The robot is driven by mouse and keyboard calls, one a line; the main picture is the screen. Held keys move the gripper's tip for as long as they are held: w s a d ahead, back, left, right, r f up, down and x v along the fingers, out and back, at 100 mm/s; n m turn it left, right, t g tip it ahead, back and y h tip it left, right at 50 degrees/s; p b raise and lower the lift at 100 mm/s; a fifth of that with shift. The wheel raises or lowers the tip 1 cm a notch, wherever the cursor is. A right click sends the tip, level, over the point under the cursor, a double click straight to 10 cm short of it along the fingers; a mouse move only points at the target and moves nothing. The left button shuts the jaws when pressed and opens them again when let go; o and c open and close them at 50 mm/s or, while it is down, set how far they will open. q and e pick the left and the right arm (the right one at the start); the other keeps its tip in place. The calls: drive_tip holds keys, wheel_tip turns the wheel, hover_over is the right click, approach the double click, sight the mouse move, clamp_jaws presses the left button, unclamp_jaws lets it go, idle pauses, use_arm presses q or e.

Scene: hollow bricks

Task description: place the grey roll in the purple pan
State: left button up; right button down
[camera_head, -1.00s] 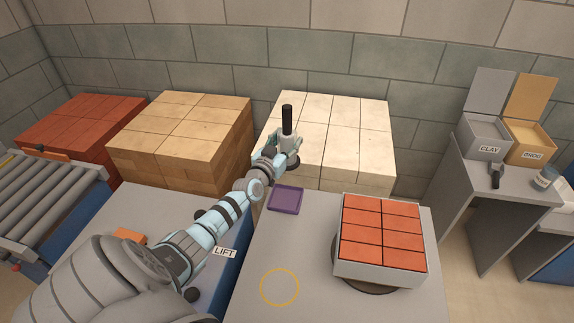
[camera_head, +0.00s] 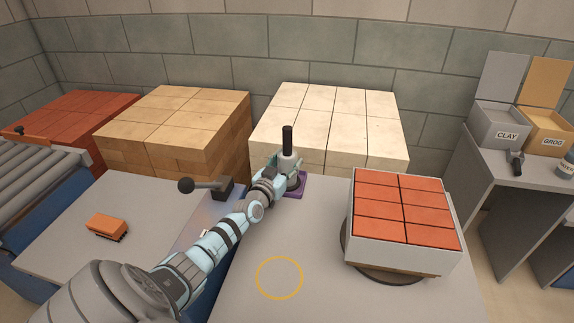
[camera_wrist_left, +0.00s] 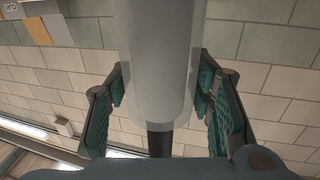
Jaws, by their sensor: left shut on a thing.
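The grey roll (camera_head: 288,160) is an upright grey cylinder with a black rod (camera_head: 287,138) standing out of its top. My left gripper (camera_head: 290,174) is shut on it; in the left wrist view the pale grey roll (camera_wrist_left: 160,60) fills the space between the fingers (camera_wrist_left: 160,95). The purple pan (camera_head: 302,184) is flat and square, at the back of the grey table. The roll's lower end overlaps the pan, and I cannot tell if it touches it. The gripper and roll hide part of the pan. My right gripper is not in view.
Orange bricks in a grey tray (camera_head: 400,250) stand on a turntable to the right. Cream blocks (camera_head: 330,120) are stacked close behind the pan. A black-knobbed lever (camera_head: 205,186) is left of my arm. The table front, with a yellow ring (camera_head: 279,278), is clear.

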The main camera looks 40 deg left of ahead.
sight(283, 165)
use_arm(q)
drive_tip(key=o, duration=1.1)
drive_tip(key=shift+f, duration=0.15)
drive_tip(key=o, duration=0.4)
drive_tip(key=shift+o, duration=0.2)
drive_tip(key=shift+r+p, duration=0.3)
drive_tip(key=p+v, duration=0.4)
drive_tip(key=v, duration=0.1)
drive_tip(key=shift+r, duration=0.25)
drive_tip(key=p+v, duration=0.3)
drive_tip(key=v, duration=0.3)
drive_tip(key=shift+s+d+f, duration=0.15)
drive_tip(key=shift+s+f, duration=0.05)
drive_tip(key=shift+s+d+f, duration=0.1)
drive_tip(key=shift+s+f, duration=0.05)
drive_tip(key=shift+s, duration=0.2)
